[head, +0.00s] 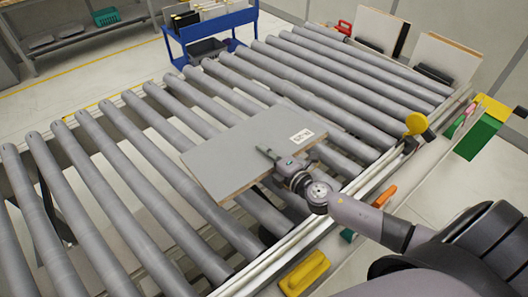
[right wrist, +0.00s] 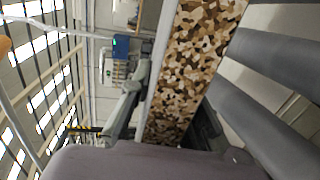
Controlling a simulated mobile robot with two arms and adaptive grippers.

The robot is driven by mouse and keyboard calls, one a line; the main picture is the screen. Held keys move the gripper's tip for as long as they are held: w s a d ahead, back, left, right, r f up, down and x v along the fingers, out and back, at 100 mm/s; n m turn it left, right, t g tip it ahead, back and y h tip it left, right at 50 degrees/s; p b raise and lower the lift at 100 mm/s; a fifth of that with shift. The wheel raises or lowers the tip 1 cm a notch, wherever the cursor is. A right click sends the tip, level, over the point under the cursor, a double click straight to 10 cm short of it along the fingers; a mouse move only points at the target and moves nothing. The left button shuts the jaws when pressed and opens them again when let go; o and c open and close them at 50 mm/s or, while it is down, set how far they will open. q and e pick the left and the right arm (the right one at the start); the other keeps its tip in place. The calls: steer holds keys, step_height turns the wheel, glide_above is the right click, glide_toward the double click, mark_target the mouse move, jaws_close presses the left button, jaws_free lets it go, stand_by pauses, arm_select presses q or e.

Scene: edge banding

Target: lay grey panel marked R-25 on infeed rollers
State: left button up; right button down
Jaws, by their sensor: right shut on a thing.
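The grey panel (head: 235,155) is over the infeed rollers (head: 185,165), near their right side. It looks about level with the roller tops; I cannot tell whether it touches them. A white label (head: 301,136) near its far right corner carries small upside-down print that seems to read R-25. My right gripper (head: 280,160) is shut on the panel's near right edge, one finger on top. In the right wrist view the panel's speckled chipboard edge (right wrist: 192,65) runs down the middle, with grey rollers (right wrist: 265,110) to its right. My left gripper is not in view.
A side rail (head: 340,205) holds a yellow block (head: 304,273), an orange block (head: 385,196) and a yellow disc (head: 416,123). A blue cart (head: 205,28) stands behind. Upright panels (head: 445,58) stand at the back right. Rollers left of and beyond the panel are bare.

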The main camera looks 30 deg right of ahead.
steer(key=shift+w+f+b, duration=0.25)
steer(key=shift+f+b, duration=0.25)
steer(key=shift+f, duration=0.2)
arm_select(q)
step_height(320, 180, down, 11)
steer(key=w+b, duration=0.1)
steer(key=b, duration=0.8)
steer(key=shift+b, duration=0.35)
arm_select(e)
step_height(320, 180, down, 10)
steer(key=shift+r, duration=0.15)
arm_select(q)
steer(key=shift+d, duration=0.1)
arm_select(e)
steer(key=c, duration=1.4)
jaws_free()
steer(key=shift+s, duration=0.1)
steer(key=shift+c, duration=0.2)
steer(key=shift+o, duration=0.4)
steer(key=shift+s+f, duration=0.15)
steer(key=shift+f, duration=0.2)
steer(key=o, duration=1)
steer(key=shift+r, duration=0.15)
steer(key=shift+c, duration=0.2)
